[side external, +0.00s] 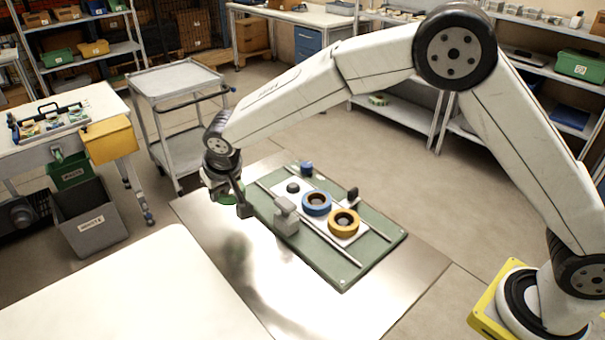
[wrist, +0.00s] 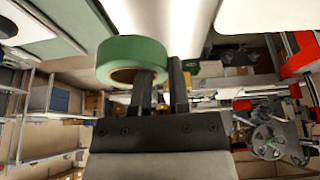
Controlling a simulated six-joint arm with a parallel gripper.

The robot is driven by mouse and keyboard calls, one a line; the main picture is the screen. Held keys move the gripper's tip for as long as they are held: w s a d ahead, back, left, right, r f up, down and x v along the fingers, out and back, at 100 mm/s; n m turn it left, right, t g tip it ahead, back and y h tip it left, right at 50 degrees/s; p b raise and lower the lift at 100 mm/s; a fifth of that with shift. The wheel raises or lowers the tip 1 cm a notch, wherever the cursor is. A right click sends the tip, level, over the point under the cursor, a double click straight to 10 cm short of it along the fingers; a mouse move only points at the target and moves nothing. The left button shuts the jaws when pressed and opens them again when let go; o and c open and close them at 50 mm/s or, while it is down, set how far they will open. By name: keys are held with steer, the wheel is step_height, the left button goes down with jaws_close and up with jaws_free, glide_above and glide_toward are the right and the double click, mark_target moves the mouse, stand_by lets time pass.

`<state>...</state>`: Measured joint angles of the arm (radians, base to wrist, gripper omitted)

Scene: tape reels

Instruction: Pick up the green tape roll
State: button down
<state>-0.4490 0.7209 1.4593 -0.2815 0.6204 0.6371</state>
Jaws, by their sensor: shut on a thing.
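The green tape roll (wrist: 133,50) is large in the wrist view, with its tan inner core showing from below. My gripper (wrist: 163,78) is shut on the roll's wall, one finger at the core and the other beside the outer side. In the side external view my gripper (side external: 241,207) is at the left end of the green board, over the shiny metal tabletop.
The green board (side external: 345,275) carries a blue tape roll (side external: 316,204), a yellow tape roll (side external: 343,223) and a grey block fixture (side external: 286,217). A small blue cylinder (side external: 306,169) stands at its back edge. The metal tabletop (side external: 225,270) in front is clear.

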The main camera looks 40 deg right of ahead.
mark_target(227, 197)
steer(key=shift+s+d+r, duration=0.15)
steer(key=shift+s+r, duration=0.35)
steer(key=shift+r, duration=0.15)
steer(key=shift+s+d+r, duration=0.15)
steer(key=shift+s+r, duration=0.3)
steer(key=shift+r, duration=0.15)
steer(key=s+d+r, duration=0.3)
steer(key=s, duration=0.5)
steer(key=shift+s+r, duration=0.25)
steer(key=shift+r, duration=0.15)
steer(key=shift+d, duration=0.15)
steer(key=s+d+r, duration=0.2)
steer(key=s+d, duration=0.1)
steer(key=d, duration=0.3)
steer(key=s+d+r, duration=0.2)
steer(key=s+d, duration=0.1)
steer(key=d, duration=0.3)
steer(key=shift+d+r+m, duration=0.2)
steer(key=shift+d+m, duration=0.1)
